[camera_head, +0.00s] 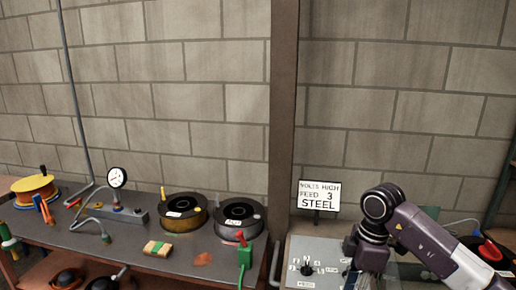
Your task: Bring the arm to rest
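My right arm (425,238) comes in from the lower right, with a dark round joint above the control panel (302,250). Its lower dark end (368,252) hangs over the panel's right part. The fingers there cannot be made out, and I cannot tell whether they touch anything. My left arm and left gripper are not in view.
A sign (319,196) reading "VOLTS HIGH FEED 3 STEEL" stands behind the panel. The dark bench (130,250) at left holds two wire spools (183,212), a gauge (117,178), a yellow reel (35,190) and a green clamp (245,257). A post (283,110) rises between bench and panel.

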